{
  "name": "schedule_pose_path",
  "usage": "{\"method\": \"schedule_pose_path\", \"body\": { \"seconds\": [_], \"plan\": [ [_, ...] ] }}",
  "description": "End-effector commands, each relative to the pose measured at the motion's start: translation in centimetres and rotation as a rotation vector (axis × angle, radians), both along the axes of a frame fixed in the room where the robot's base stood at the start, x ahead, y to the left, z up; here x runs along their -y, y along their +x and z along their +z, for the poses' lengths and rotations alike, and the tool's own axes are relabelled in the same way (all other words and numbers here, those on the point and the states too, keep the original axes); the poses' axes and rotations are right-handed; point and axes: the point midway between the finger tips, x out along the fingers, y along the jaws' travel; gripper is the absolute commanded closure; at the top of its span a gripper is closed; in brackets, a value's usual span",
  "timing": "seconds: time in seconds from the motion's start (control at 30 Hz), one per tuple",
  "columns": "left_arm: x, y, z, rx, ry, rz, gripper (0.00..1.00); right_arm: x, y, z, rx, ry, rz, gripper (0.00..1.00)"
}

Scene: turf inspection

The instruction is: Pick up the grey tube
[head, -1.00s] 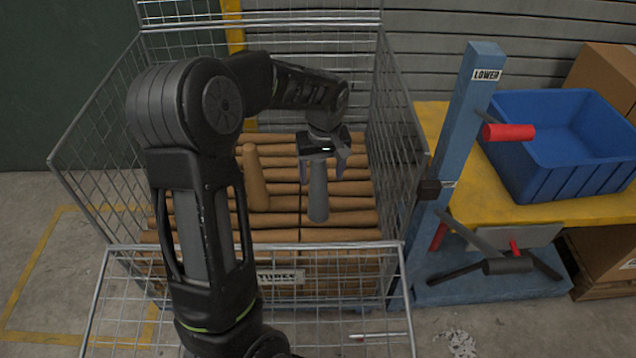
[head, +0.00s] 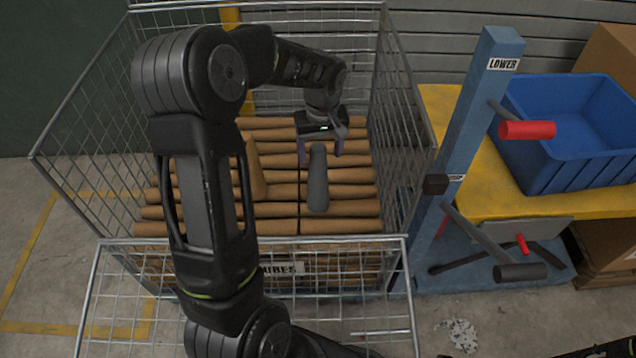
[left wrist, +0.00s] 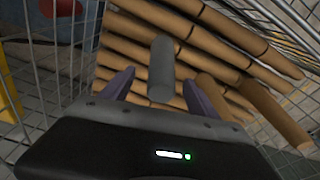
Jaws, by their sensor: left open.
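Whether a finger touches the tube cannot be told.
The wire cage (head: 95,115) has mesh walls around stacked brown tubes (head: 345,225). At right are a blue post (head: 478,100) with red-tipped lever (head: 527,130) and a blue bin (head: 570,165) on a yellow table.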

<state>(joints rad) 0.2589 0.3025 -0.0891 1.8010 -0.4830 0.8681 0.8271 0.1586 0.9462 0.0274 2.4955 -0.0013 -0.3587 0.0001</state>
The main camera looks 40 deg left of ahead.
Motion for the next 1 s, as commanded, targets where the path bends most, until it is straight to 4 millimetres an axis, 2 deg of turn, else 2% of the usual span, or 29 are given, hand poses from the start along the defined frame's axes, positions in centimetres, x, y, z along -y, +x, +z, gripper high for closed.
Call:
{"method": "schedule_pose_path", "body": {
  "seconds": [0.27, 0.6, 0.7, 1.0],
  "plan": [
    [0.0, 0.0, -0.1, 0.0, 0.0, 0.0, 0.31, 0.0, 0.0, 0.0, 0.0, 0.0, 0.0, 1.0],
    [-0.9, 0.3, -4.4, -0.001, 0.0, -0.001, 0.31, 0.0, 0.0, -1.3, 0.0, 0.0, -0.001, 1.0],
    [-1.0, 0.4, -5.1, 0.0, 0.0, -0.001, 0.31, 0.0, 0.0, -1.4, 0.0, 0.0, -0.001, 1.0],
    [-1.0, 0.5, -5.0, 0.001, 0.0, -0.001, 0.31, 0.0, 0.0, -1.3, 0.0, 0.0, -0.001, 1.0]
  ]
}}
